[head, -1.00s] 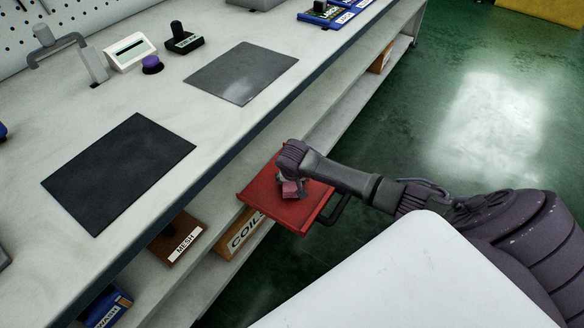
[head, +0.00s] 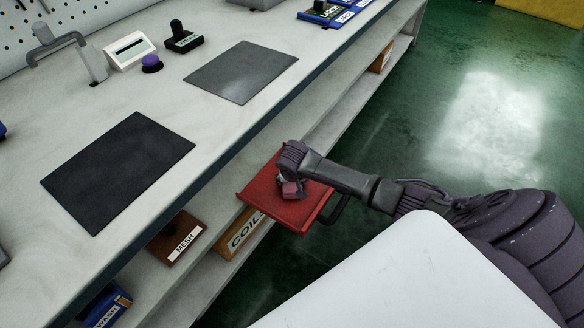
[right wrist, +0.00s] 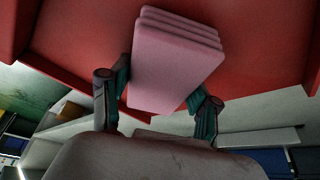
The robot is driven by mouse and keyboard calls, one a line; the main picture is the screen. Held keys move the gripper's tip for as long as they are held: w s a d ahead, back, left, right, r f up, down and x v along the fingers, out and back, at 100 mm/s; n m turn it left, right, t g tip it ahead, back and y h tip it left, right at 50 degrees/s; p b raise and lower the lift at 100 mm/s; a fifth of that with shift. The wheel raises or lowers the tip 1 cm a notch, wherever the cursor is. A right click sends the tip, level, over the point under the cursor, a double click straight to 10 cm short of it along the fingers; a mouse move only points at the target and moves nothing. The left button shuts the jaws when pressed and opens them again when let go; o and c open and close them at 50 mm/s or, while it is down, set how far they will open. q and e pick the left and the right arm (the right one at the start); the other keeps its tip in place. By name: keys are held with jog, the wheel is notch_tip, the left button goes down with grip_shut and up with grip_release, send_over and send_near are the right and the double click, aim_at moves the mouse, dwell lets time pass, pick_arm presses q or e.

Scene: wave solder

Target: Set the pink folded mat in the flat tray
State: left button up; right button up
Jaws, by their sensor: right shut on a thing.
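The pink folded mat (right wrist: 172,68) is a thick layered pad between the two fingers of my right gripper (right wrist: 158,100) in the right wrist view. The gripper is shut on it. In the head view the mat (head: 290,190) is small and partly hidden by my right gripper (head: 287,182), over the red flat tray (head: 262,196). The tray also fills the background of the right wrist view (right wrist: 80,40). I cannot tell whether the mat touches the tray floor. My left gripper is not in view.
The tray sits beside the long grey workbench (head: 205,125), below its top. Two dark mats (head: 118,172) lie on the bench. A brown MESH bin (head: 178,240) and a COILS bin (head: 243,232) stand on the shelf below. Green floor is clear at the right.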

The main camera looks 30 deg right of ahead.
jog(key=shift+f, duration=0.2)
jog(key=o, duration=1.1)
jog(key=v, duration=1.2)
